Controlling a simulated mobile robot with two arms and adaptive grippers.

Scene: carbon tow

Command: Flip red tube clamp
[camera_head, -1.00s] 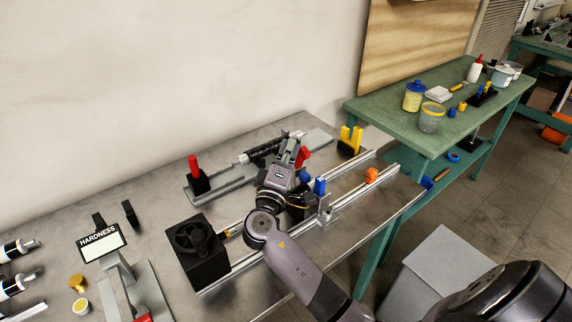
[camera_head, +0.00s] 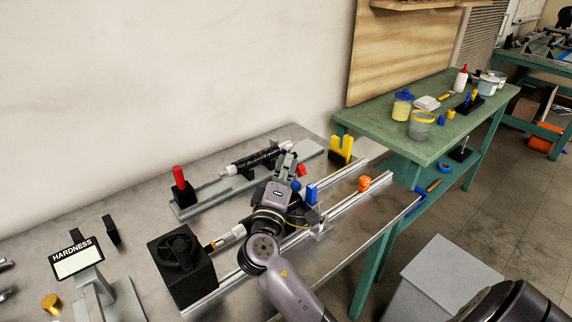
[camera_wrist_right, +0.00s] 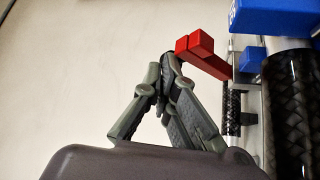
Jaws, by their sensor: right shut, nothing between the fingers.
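The red tube clamp (camera_wrist_right: 208,55) shows in the right wrist view as a red arm with a block end, slanting out from the tube fixture. In the head view only a small red part (camera_head: 301,170) shows beside my right gripper (camera_head: 287,153). In the wrist view my right gripper (camera_wrist_right: 170,62) has its fingertips together, right by the clamp's left end, with nothing between them. I cannot tell whether the fingertips touch the clamp. A black woven tube (camera_wrist_right: 293,105) runs along the right edge of the wrist view. My left gripper is not in view.
Blue clamp parts (camera_wrist_right: 272,18) lie close right of the red clamp. A yellow forked block (camera_head: 341,150), an orange knob (camera_head: 364,183) on a rail and a black fan box (camera_head: 180,268) stand around my right arm. A red post (camera_head: 179,178) stands left.

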